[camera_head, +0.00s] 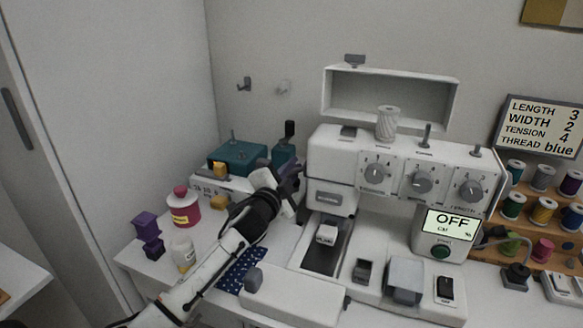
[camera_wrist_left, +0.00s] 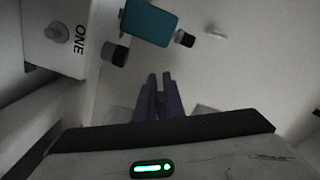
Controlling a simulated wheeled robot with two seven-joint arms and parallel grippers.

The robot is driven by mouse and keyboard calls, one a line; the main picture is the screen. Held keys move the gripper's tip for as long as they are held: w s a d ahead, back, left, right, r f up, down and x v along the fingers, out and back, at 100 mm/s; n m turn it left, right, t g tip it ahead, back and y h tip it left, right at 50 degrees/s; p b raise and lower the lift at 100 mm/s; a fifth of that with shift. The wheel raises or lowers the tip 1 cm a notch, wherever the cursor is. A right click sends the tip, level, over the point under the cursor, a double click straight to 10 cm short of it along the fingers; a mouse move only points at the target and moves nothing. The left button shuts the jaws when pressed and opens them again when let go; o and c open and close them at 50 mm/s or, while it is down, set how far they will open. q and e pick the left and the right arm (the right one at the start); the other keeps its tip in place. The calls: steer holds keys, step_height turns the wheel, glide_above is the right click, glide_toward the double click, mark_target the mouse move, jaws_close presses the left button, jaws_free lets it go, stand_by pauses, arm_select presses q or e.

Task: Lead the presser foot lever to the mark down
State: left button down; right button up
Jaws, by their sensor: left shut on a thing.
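The white sewing machine (camera_head: 327,160) stands on the table in the head view, with three dials on its front and a screen (camera_head: 452,224) reading OFF. My left gripper (camera_head: 296,172) is at the left end of the machine's head, its arm reaching in from the lower left. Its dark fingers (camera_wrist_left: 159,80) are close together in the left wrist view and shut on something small. The presser foot lever and its down mark cannot be made out; the gripper covers that spot. My right gripper is not in view.
A teal device (camera_head: 236,157) stands behind my left arm. Dotted blue cloth (camera_head: 236,274) lies beside the arm. A settings sign (camera_head: 540,125) and thread spools (camera_head: 543,210) are right.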

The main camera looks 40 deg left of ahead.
arm_select(q)
steer(key=shift+f, duration=0.1)
stand_by(0.3)
steer(key=c, duration=1.9)
jaws_free()
steer(key=shift+o, duration=0.2)
steer(key=v, duration=1)
steer(key=shift+s+d, duration=0.1)
steer(key=shift+d, duration=0.05)
